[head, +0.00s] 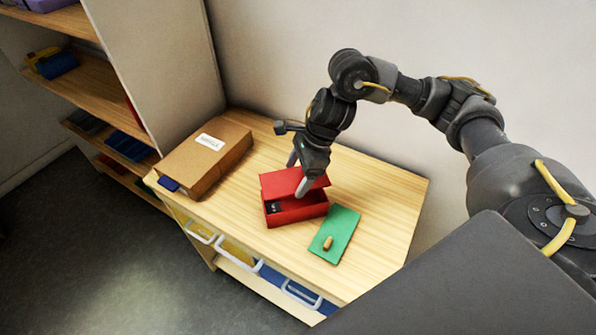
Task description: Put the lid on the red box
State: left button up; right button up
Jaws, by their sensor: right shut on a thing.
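The red box (297,213) stands on the wooden table, with a dark gap showing its inside at the front left. A flat red lid (276,182) lies over the box's back part, looking slightly raised or tilted; whether it touches the rim is unclear. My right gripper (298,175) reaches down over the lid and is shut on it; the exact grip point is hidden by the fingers. A green lid (345,228) with a small wooden knob (328,242) lies flat to the right of the box. My left gripper is out of view.
A brown cardboard box (190,165) with a white label stands on the table's left. Drawers with white handles (300,294) are under the table's front edge. Shelves (95,85) stand at the left, and the wall is behind. The table's right side (385,200) is clear.

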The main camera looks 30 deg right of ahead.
notch_tip(320, 180, down, 4)
jog(key=shift+r+b, duration=0.1)
jog(key=shift+b, duration=1.15)
jog(key=shift+f+b, duration=0.6)
jog(key=shift+b, duration=0.05)
jog(key=shift+a, duration=0.15)
jog(key=shift+f+b, duration=0.45)
jog(key=shift+b, duration=0.25)
jog(key=shift+s+f, duration=0.15)
dwell(0.3)
jog(key=o, duration=1.1)
jog(key=shift+c, duration=0.2)
